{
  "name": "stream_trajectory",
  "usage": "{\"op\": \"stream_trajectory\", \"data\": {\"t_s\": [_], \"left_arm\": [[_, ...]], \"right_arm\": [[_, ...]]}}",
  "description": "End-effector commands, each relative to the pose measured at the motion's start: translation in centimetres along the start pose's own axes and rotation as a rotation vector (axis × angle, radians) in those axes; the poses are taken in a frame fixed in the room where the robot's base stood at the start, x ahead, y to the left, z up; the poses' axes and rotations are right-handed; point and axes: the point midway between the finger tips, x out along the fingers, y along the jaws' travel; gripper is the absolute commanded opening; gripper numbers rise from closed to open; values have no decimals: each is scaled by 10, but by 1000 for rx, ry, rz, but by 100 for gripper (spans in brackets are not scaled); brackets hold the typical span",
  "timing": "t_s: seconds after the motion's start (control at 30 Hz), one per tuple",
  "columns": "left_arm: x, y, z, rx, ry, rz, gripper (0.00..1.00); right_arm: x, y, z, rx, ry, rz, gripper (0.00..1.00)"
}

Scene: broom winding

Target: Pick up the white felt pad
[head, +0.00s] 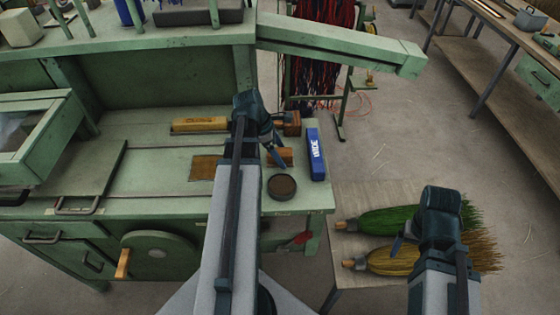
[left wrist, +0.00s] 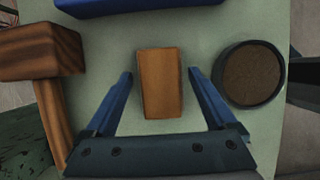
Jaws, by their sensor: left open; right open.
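I see no white felt pad in either view. My left gripper (head: 276,157) is open above the green bench, and its blue fingers (left wrist: 160,73) show in the left wrist view. A brown wooden block (left wrist: 160,84) lies between the fingers in that view, with a gap on each side; the head view shows the block (head: 283,157) beside the gripper. I cannot tell how high the fingers are above it. My right gripper (head: 398,247) is open over the low table with the brooms and holds nothing that I can see.
A round dark tin (head: 282,186) with brown contents sits near the bench's front edge. A blue box (head: 315,154) stands to its right. A wooden mallet (left wrist: 45,60) lies left of the block in the wrist view. Green (head: 385,219) and straw-coloured (head: 390,262) brooms lie on the low table.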

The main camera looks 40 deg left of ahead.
Motion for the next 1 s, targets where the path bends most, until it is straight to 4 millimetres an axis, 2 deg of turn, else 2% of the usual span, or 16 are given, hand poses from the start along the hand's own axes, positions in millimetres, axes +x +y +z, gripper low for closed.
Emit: {"op": "stream_trajectory", "data": {"t_s": [0.13, 0.17, 0.5, 0.57, 0.83, 1.0], "left_arm": [[-1, 0, 0, 0, 0, 0, 90], [-1, 0, 0, 0, 0, 0, 86], [-1, 0, 0, 0, 0, 0, 25], [-1, 0, 0, 0, 0, 0, 17], [-2, 0, 1, 0, 0, 0, 17], [-11, 0, 4, 0, 0, 0, 17]], "right_arm": [[-1, 0, 0, 0, 0, 0, 84], [-1, 0, 0, 0, 0, 0, 84], [-1, 0, 0, 0, 0, 0, 84], [-1, 0, 0, 0, 0, 0, 84], [-3, 0, 0, 0, 0, 0, 84], [-12, 1, 1, 0, 0, 0, 84]]}}
